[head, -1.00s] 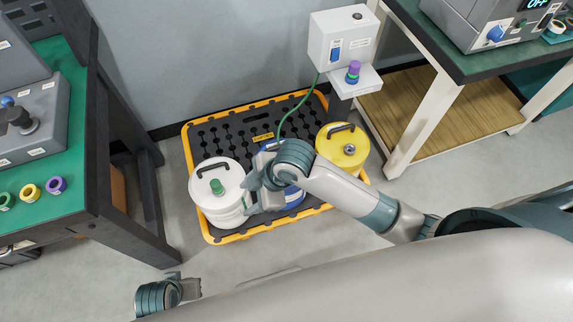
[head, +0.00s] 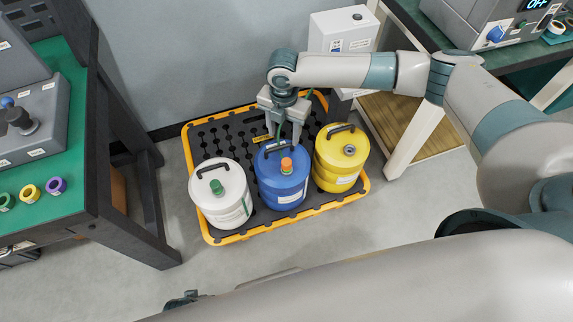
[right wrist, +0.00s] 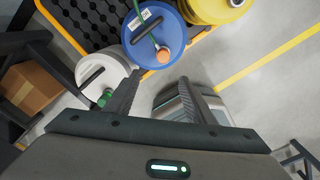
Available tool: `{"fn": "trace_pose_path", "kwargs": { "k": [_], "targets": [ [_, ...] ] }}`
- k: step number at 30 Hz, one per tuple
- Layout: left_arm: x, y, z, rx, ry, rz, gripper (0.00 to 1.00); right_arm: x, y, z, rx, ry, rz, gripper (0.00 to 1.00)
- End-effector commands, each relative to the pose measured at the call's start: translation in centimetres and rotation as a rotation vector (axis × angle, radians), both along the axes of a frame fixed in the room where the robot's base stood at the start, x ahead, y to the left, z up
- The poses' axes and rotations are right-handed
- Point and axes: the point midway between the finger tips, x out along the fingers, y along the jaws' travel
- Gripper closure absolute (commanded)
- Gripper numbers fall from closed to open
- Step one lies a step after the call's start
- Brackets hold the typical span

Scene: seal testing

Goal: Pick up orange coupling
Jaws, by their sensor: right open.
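The orange coupling (head: 286,165) sits on top of the blue container (head: 280,187), between the white and yellow containers. It also shows in the right wrist view (right wrist: 163,55), beyond the fingertips. My right gripper (head: 283,134) is open and empty, pointing down over the back part of the blue container. Its two fingers also show in the right wrist view (right wrist: 158,80), with the coupling apart from them. My left gripper (head: 182,298) is mostly cut off at the lower edge of the head view, so its jaws cannot be made out.
The white container (head: 220,190) with a green coupling (head: 216,187) and the yellow container (head: 341,160) flank the blue one on the yellow-edged black pallet (head: 213,237). A green-topped table (head: 75,110) stands left. A white box (head: 340,28) is behind my right arm.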

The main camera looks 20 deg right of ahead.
Motion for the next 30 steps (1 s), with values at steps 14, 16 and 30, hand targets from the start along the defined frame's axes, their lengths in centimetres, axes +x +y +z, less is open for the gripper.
{"fn": "trace_pose_path", "kwargs": {
  "k": [14, 16, 30],
  "targets": [
    [-0.1, 0.0, -0.3, 0.000, 0.001, 0.000, 1.00, 0.4, -0.6, 0.1, -0.010, 0.002, 0.008, 0.50],
    [-0.1, 0.0, -0.3, 0.000, 0.001, 0.000, 1.00, 0.4, -0.6, -0.1, -0.011, 0.003, 0.008, 0.50],
    [-0.3, 0.1, -0.5, 0.001, 0.005, 0.000, 1.00, 0.3, -0.6, -7.2, -0.012, 0.003, 0.007, 0.50]
  ]
}}
